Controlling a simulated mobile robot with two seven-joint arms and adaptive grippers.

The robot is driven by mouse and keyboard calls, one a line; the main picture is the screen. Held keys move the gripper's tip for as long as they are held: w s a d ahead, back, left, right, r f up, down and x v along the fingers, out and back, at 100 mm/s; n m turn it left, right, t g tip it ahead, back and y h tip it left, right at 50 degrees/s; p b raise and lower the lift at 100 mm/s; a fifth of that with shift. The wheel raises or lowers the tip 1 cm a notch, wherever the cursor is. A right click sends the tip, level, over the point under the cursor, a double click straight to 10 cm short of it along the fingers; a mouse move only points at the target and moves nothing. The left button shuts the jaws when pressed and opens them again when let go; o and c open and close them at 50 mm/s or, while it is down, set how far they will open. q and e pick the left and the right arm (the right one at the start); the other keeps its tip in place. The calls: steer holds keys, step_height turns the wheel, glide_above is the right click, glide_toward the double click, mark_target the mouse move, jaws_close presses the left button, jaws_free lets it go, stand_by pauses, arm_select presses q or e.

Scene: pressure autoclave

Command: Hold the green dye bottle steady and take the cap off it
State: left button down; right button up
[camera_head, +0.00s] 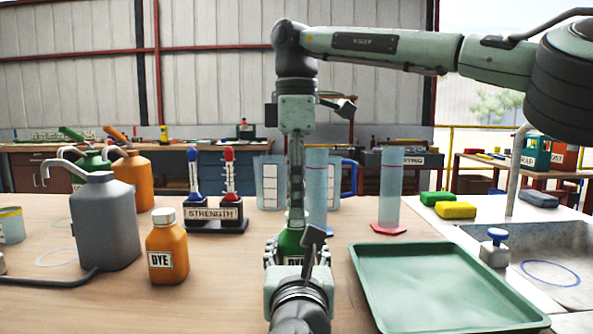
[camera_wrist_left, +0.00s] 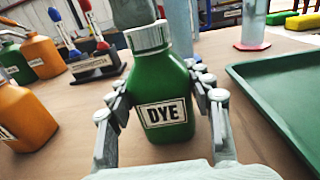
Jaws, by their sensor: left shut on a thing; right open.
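The green dye bottle (camera_wrist_left: 163,85) stands upright on the table with its white ribbed cap (camera_wrist_left: 147,38) on. In the head view, only part of the green bottle (camera_head: 289,241) shows behind my left gripper (camera_head: 298,256). My left gripper is shut on the bottle's body, with its fingers (camera_wrist_left: 163,100) on both sides of the DYE label. My right gripper (camera_head: 297,205) points straight down from above, over the bottle's top, and is open. Its lower end also shows just above the cap in the left wrist view. Whether its fingers touch the cap is hidden.
An orange dye bottle (camera_head: 167,252) and a grey can (camera_head: 103,225) stand to the left. A STRENGTH rack (camera_head: 214,213) and clear cylinders (camera_head: 390,185) stand behind. A green tray (camera_head: 440,285) lies close on the right, before the sink (camera_head: 550,270).

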steer(key=shift+f, duration=0.8)
steer(key=shift+c, duration=0.6)
